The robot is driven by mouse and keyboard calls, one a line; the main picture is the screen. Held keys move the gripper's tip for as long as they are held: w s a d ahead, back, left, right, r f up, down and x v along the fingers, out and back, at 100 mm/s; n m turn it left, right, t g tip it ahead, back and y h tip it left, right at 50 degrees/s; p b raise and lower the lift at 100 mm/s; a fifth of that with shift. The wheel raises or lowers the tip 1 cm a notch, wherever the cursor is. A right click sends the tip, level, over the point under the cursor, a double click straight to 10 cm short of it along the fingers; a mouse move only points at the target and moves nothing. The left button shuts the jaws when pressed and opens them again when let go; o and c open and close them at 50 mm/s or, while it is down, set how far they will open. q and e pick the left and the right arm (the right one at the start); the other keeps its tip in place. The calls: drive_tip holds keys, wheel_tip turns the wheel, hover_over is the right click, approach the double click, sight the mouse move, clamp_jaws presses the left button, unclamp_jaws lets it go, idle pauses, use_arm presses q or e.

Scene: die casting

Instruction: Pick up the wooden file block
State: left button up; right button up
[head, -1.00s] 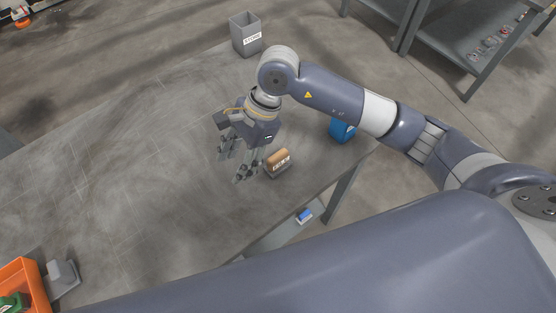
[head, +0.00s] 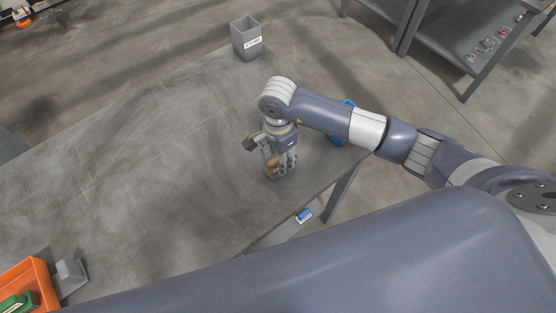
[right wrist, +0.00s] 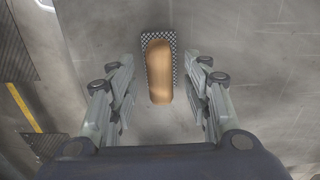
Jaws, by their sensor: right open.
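The wooden file block (right wrist: 159,72) has a rounded tan wooden top over a dark checkered base. In the right wrist view it lies upright between the open fingers of my right gripper (right wrist: 160,95), with a gap on each side. In the head view the block (head: 270,163) is partly hidden behind the right gripper (head: 278,166), which is right over it at the table. The left gripper is not in view.
The grey table (head: 150,140) is mostly clear. A grey bin labelled STORE (head: 246,40) stands at the back. A blue object (head: 336,137) is partly behind my arm. An orange crate (head: 33,277) and a grey block (head: 70,275) are at the lower left.

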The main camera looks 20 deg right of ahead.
drive_tip(key=shift+f, duration=1.05)
clamp_jaws()
drive_tip(key=shift+r, duration=0.2)
